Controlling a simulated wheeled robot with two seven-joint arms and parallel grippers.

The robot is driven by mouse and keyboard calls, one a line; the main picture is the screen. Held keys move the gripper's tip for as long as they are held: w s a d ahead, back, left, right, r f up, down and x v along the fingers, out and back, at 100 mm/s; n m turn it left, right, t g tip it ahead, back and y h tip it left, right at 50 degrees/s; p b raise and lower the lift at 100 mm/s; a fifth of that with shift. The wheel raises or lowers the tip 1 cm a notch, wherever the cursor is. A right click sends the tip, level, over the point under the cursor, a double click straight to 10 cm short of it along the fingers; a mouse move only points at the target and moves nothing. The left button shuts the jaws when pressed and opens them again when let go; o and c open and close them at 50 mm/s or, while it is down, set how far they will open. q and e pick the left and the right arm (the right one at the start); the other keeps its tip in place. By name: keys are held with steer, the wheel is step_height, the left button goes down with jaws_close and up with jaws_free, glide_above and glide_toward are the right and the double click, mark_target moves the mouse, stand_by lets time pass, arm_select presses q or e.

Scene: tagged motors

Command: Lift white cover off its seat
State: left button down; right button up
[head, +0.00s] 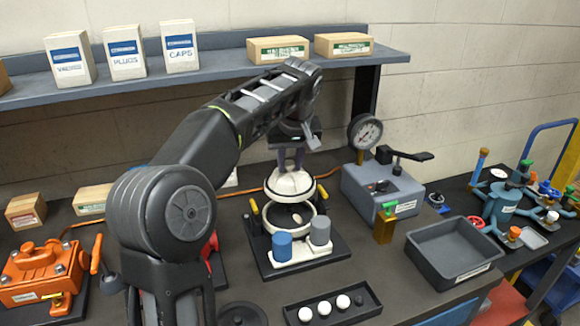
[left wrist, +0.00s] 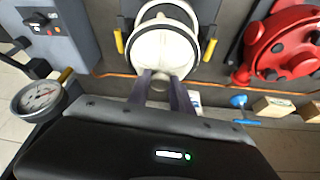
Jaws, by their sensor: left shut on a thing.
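The white cover (head: 291,183) is a domed round lid with a knob on top. My left gripper (head: 291,158) points down and is shut on the knob. In the head view the cover hangs above and behind the opening of its seat (head: 270,223), a round ring with yellow clamps on a black base. The opening shows below the cover, with a small pale oval part inside. In the left wrist view the cover (left wrist: 163,52) lies just beyond the fingertips (left wrist: 164,88) and hides most of the seat. My right gripper is not in view.
A blue cylinder (head: 282,247) and a grey cylinder (head: 320,231) stand at the seat's front. A gauge box (head: 375,192) and an empty grey tray (head: 453,252) are to the right. An orange machine (head: 45,268) is at left. A shelf (head: 220,68) runs behind.

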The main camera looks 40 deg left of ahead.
mark_target(290, 164)
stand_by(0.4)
arm_select(q)
step_height(290, 164, up, 3)
steer(key=p, duration=0.3)
steer(key=shift+r, duration=0.1)
